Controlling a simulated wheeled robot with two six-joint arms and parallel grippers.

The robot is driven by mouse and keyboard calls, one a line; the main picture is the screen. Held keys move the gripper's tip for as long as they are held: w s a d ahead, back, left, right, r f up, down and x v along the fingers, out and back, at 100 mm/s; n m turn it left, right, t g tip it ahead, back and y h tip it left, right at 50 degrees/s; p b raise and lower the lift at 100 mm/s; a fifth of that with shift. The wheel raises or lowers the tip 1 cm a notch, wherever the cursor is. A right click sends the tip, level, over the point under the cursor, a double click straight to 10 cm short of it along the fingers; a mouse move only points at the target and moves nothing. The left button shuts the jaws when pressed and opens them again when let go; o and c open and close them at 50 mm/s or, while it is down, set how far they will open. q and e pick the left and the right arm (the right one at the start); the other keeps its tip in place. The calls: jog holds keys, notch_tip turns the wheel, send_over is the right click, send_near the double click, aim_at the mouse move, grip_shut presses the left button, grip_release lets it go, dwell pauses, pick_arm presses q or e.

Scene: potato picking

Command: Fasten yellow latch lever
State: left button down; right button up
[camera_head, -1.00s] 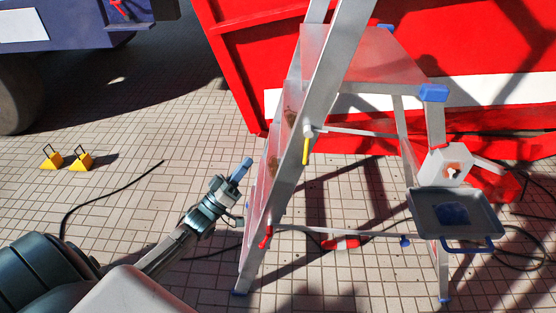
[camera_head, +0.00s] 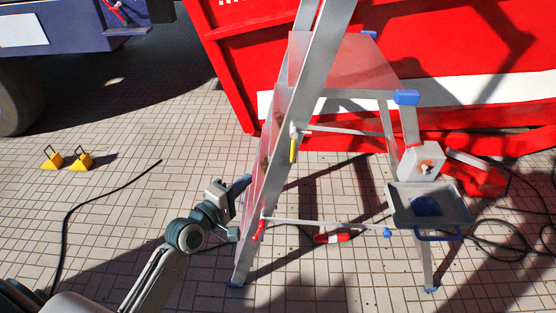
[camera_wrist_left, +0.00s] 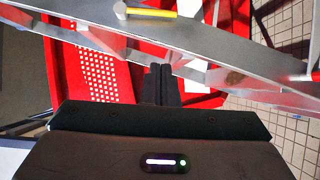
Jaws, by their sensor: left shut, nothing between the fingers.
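The yellow latch lever (camera_head: 293,149) hangs down along the side rail of the aluminium stepladder (camera_head: 310,100) in the head view. In the left wrist view the yellow lever (camera_wrist_left: 152,12) lies across the rail near the top, with its pale pivot at its left end. My left gripper (camera_head: 243,183) is shut and empty, left of the ladder and lower than the lever. Its dark fingers (camera_wrist_left: 161,84) point toward the rail in the wrist view, apart from the lever. My right gripper is out of view.
A red latch lever (camera_head: 259,230) sits lower on the same rail. A grey tray (camera_head: 432,212) and a white box (camera_head: 421,161) are at the ladder's right. A red container (camera_head: 460,60) stands behind. Yellow wheel chocks (camera_head: 80,161) and a black cable (camera_head: 98,195) lie on the tiles.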

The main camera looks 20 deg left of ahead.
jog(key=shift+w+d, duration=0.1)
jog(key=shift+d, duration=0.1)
pick_arm(q)
jog(key=p, duration=0.1)
send_near(294, 146)
jog(key=w+a+f, duration=0.3)
jog(key=w, duration=0.2)
jog(key=d, duration=0.1)
jog(key=w+d+p, duration=0.1)
jog(key=shift+w+d+f, duration=0.1)
jog(key=shift+d+f, duration=0.1)
jog(key=shift+d, duration=0.05)
jog(key=shift+w+d, duration=0.15)
jog(key=shift+d, duration=0.25)
jog(key=shift+f, duration=0.15)
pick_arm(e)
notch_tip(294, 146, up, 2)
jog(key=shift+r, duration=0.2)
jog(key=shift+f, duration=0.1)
